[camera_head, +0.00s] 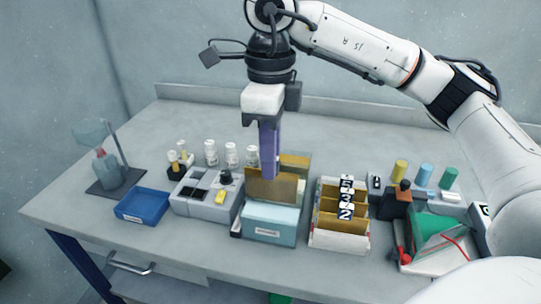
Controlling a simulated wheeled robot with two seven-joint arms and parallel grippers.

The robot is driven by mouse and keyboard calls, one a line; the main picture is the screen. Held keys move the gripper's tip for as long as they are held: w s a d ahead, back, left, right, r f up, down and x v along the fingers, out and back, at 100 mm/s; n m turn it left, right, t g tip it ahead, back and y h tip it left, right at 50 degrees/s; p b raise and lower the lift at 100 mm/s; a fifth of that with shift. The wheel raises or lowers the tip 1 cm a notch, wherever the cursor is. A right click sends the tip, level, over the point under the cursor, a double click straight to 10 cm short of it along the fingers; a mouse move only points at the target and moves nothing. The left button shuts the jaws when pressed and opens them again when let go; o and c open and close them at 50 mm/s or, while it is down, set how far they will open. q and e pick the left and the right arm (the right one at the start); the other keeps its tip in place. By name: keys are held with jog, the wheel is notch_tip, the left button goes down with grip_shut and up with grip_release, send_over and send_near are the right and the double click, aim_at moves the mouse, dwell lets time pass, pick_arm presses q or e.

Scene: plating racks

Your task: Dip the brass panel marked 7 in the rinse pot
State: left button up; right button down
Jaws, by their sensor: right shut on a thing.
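My right gripper (269,173) comes down from above and is shut on a brass panel (270,187), held upright. The panel is over a light-blue box-shaped pot (270,226) with a white label too small to read. Its lower edge meets the pot's rim in the picture; I cannot tell how far inside it is. No number shows on the held panel. Another brass-coloured panel or plate (297,162) shows partly behind it. To the right, a rack (339,241) holds several brass panels with tags reading 5, 3 and 2. My left gripper is not in view.
Left of the pot are a grey device (205,198), a blue tray (143,204) and a flask stand (113,178). White bottles (231,155) stand behind. At right are a green clear-sided item (437,232) and coloured cylinders (424,174). The table's back strip is clear.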

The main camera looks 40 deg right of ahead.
aim_at(270, 198)
jog(key=shift+f+b, duration=1.05)
jog(key=shift+f, duration=0.4)
jog(key=shift+f+b, duration=1.05)
jog(key=shift+f, duration=0.3)
jog(key=shift+f+b, duration=0.6)
jog(key=shift+f, duration=0.15)
jog(key=shift+f+b, duration=0.3)
jog(key=shift+f, duration=0.05)
jog(key=shift+f+b, duration=0.55)
jog(key=shift+f, duration=0.3)
jog(key=shift+f, duration=0.1)
